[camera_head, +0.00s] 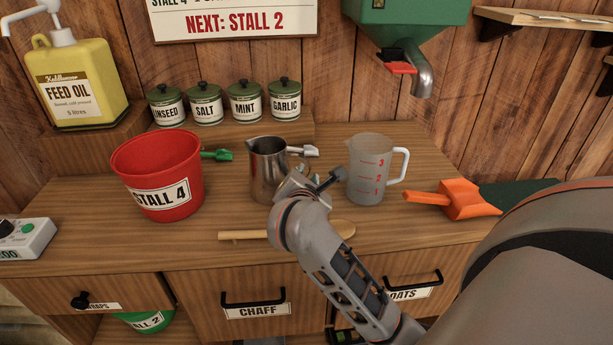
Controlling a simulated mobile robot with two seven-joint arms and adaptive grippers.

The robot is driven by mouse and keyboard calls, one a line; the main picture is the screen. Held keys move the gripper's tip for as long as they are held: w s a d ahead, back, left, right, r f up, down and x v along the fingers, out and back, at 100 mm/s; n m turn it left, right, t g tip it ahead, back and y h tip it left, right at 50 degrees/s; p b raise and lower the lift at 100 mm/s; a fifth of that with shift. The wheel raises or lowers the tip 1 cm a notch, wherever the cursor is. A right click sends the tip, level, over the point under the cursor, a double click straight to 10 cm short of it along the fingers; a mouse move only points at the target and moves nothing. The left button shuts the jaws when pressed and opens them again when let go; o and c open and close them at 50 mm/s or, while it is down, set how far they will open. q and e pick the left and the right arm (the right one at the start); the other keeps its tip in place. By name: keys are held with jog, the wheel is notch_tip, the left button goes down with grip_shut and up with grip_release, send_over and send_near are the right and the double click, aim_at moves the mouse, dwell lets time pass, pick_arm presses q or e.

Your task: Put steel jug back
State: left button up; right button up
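The steel jug (267,170) stands upright on the wooden counter, between the red bucket and the clear measuring jug. A pale grey handle-like piece (303,151) shows at its upper right; I cannot tell if it belongs to the jug. My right gripper (314,180) is at the jug's lower right, in front of it, and overlaps it in the picture. I cannot tell if they touch. The fingers are small and partly hidden by my wrist, so their opening is unclear. My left gripper is not in view.
The red STALL 4 bucket (158,172) is left, the measuring jug (368,172) close right, and an orange scoop (462,200) further right. A wooden spoon (243,235) lies in front, partly behind my arm. Several tins (245,103) stand on a raised shelf (230,128) behind.

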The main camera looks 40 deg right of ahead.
jog(key=shift+r, duration=0.1)
jog(key=shift+r, duration=0.2)
jog(key=p+v, duration=0.1)
jog(key=v, duration=1.1)
jog(key=shift+f, duration=0.2)
